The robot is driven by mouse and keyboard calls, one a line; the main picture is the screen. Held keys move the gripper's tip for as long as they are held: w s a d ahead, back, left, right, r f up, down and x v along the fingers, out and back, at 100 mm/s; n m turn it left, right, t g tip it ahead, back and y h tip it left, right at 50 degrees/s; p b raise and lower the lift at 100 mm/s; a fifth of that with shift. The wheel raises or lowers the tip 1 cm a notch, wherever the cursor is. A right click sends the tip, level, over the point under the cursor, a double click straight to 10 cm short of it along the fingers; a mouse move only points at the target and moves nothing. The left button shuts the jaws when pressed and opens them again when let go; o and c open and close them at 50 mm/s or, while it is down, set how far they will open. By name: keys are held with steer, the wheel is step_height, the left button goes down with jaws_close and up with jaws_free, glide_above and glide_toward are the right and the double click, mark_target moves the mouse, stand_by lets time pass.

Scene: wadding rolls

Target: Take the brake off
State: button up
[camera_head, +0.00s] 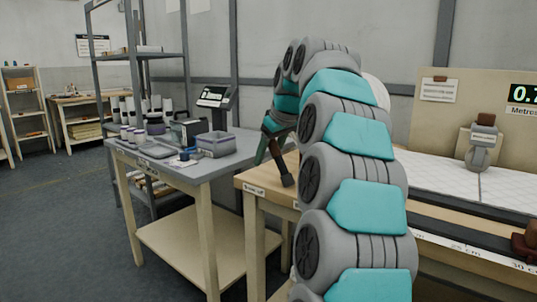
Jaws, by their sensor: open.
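My gripper (273,172) hangs at the end of my arm, pointing down near the left corner of the wooden-topped bench (262,183). Its two dark fingers are spread and nothing shows between them. A small white label (254,189) sits on the bench's front edge just below and left of the gripper; its text is too small to read surely. No brake lever can be made out with certainty; my arm hides the middle of the bench. A grey device with a brown top (480,145) stands at the back of the bench, right of my arm.
A grey table (225,172) at left bears a grey bin (216,145), jars and a scale display (214,96). White quilted wadding (440,172) lies on the bench. A dark red-brown part (526,245) sits at the right edge. Floor (60,220) at left is clear.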

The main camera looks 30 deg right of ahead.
mark_target(274, 140)
steer(key=shift+v, duration=3.9)
